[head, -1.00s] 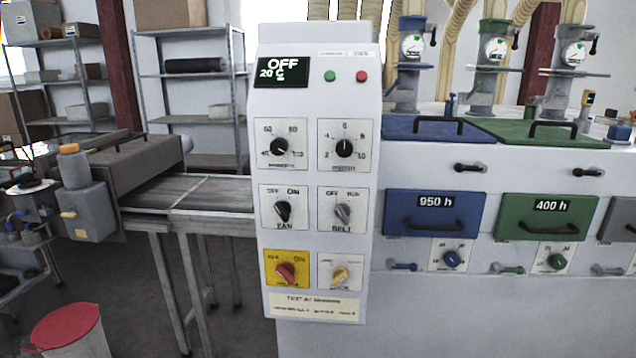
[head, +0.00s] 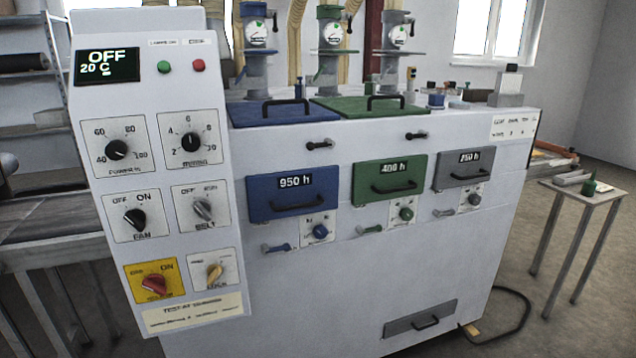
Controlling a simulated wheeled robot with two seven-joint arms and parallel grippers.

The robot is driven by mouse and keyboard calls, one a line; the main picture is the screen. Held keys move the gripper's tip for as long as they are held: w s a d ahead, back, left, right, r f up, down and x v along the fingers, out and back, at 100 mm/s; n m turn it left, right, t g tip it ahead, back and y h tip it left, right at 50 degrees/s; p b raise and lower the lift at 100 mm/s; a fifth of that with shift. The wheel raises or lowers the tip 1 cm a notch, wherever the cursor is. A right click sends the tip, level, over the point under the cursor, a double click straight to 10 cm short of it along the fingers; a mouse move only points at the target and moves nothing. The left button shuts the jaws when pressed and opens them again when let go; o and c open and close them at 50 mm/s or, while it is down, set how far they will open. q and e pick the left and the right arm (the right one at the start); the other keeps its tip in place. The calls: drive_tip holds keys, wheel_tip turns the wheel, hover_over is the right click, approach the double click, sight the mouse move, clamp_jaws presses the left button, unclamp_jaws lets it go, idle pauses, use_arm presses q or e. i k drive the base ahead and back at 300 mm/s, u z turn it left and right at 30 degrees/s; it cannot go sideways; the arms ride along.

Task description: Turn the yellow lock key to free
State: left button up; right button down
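The yellow lock key (head: 214,274) is a small yellow knob on a white plate at the lower right of the control panel (head: 75,215). Its plate reads LOCK below the knob; the position words above it are too small to read. The knob is tilted, its upper end leaning right. Left of it, a red knob (head: 154,284) sits on a yellow plate. The display (head: 107,66) reads OFF and 20 C. Neither of my grippers is in view.
Right of the panel is a white cabinet with blue (head: 292,191), green (head: 390,178) and grey (head: 464,167) drawers, handles and small knobs. A small side table (head: 573,190) stands at the far right.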

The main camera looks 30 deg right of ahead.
sight(213, 272)
drive_tip(key=k, duration=0.65)
drive_tip(key=u, duration=0.65)
drive_tip(key=i, duration=1.5)
drive_tip(key=z, duration=0.6)
